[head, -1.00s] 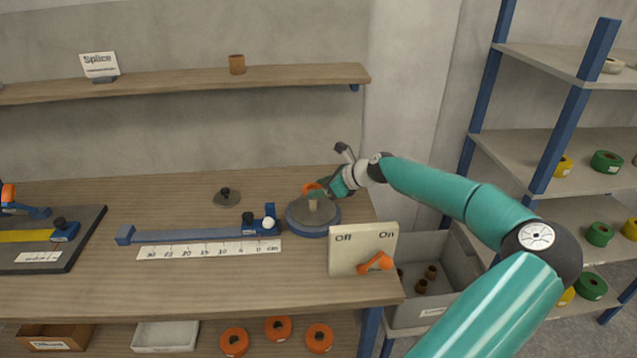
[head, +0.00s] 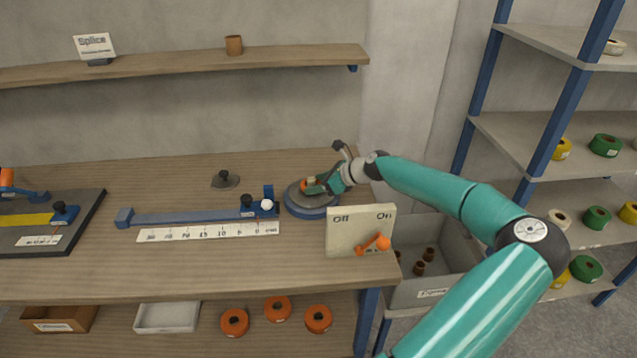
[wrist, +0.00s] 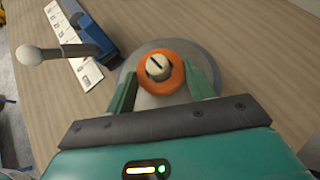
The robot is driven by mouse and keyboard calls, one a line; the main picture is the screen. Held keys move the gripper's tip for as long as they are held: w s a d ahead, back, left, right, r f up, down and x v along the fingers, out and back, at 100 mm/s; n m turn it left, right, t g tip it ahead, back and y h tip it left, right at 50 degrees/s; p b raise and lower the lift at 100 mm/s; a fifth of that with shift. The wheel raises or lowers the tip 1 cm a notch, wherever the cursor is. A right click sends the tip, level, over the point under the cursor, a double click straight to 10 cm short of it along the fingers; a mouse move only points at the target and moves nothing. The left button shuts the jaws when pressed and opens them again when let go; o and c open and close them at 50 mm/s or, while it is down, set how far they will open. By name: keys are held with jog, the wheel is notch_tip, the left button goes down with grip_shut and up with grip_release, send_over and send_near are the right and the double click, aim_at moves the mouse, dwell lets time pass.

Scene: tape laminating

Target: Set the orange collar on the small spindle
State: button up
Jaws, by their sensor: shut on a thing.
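The orange collar (wrist: 175,80) is a ring held between the two green fingers of my gripper (wrist: 162,92) in the wrist view. The pale spindle top (wrist: 158,67), with a dark slot, shows inside the ring's hole, so the collar is around the spindle. Beneath is the round grey turntable (head: 310,207) with a blue base, near the right end of the bench. In the head view my gripper (head: 318,187) is at the spindle and partly hides the collar (head: 304,186). How far down the spindle the collar sits is hard to tell.
A blue rail with a white ball knob (head: 266,205) and a ruler (head: 208,232) lie left of the turntable. The Off/On panel (head: 345,232) with an orange lever stands in front. A dark-knobbed disc (head: 225,180) lies behind the rail. A grey bin (head: 440,278) stands right.

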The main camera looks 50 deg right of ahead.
jog(key=shift+f, duration=0.6)
jog(key=o, duration=1.1)
